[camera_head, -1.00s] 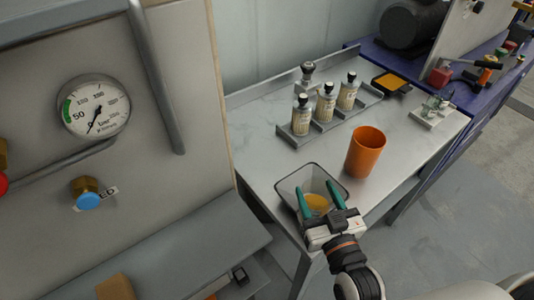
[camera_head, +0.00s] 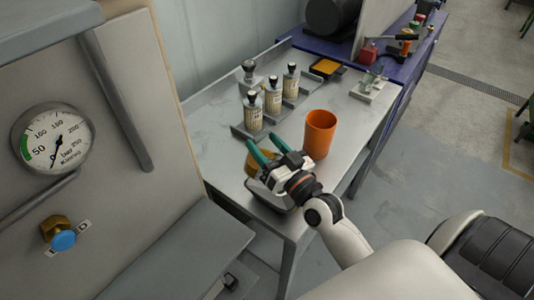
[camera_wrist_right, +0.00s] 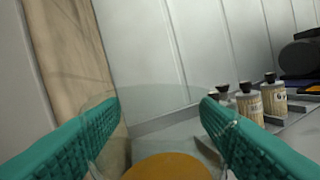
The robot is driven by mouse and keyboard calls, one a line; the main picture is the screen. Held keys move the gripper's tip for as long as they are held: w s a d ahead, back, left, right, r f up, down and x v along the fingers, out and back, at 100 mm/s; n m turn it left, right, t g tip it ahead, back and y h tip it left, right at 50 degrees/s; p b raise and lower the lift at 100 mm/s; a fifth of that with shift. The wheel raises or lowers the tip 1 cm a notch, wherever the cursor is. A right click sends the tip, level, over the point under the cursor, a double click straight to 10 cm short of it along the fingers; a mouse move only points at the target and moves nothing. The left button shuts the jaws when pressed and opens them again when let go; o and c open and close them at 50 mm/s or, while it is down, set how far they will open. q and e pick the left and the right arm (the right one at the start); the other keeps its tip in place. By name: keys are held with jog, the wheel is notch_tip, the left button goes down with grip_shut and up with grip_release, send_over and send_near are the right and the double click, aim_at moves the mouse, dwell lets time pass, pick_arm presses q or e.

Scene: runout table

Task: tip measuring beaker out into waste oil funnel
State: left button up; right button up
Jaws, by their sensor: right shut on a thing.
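My right gripper (camera_head: 265,150) is shut on the clear measuring beaker, and its teal fingers press on both sides. In the right wrist view, the beaker (camera_wrist_right: 165,105) is glassy, with amber oil (camera_wrist_right: 168,168) low in the picture. The oil shows as a yellow-brown patch beside the fingers in the head view. A grey square-rimmed vessel (camera_head: 268,194), perhaps the waste oil funnel, stands at the table's near end. The gripper is over it and hides much of it. I cannot tell whether they touch. My left gripper is not in view.
An orange cup (camera_head: 320,134) stands just right of the gripper. Several capped bottles (camera_head: 273,97) stand in a grey rack behind. A yellow tray (camera_head: 325,67) lies farther back. A panel with a gauge (camera_head: 53,137) and blue-capped valve (camera_head: 63,239) rises at left.

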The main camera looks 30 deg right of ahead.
jog(key=m+t+b, duration=0.1)
jog(key=m+b, duration=0.1)
jog(key=m+t+h+b, duration=0.1)
jog(key=m+b, duration=0.1)
jog(key=m, duration=0.1)
jog(key=m+t+h+b, duration=0.1)
jog(key=m+b, duration=0.1)
jog(key=shift+f+b, duration=0.4)
jog(key=m+h, duration=0.1)
jog(key=m, duration=0.1)
jog(key=m+h+b, duration=0.1)
jog(key=m, duration=0.1)
jog(key=shift+s+d+r+t+h, duration=0.2)
jog(key=shift+t+h, duration=0.1)
jog(key=shift+h, duration=0.1)
jog(key=shift+d+r+m+h+b, duration=0.1)
jog(key=shift+m+h+b, duration=0.1)
jog(key=shift+m+h, duration=0.55)
jog(key=shift+d+r+m+h+b, duration=0.1)
jog(key=shift+m+h+b, duration=0.2)
jog(key=shift+m, duration=0.85)
dwell(0.9)
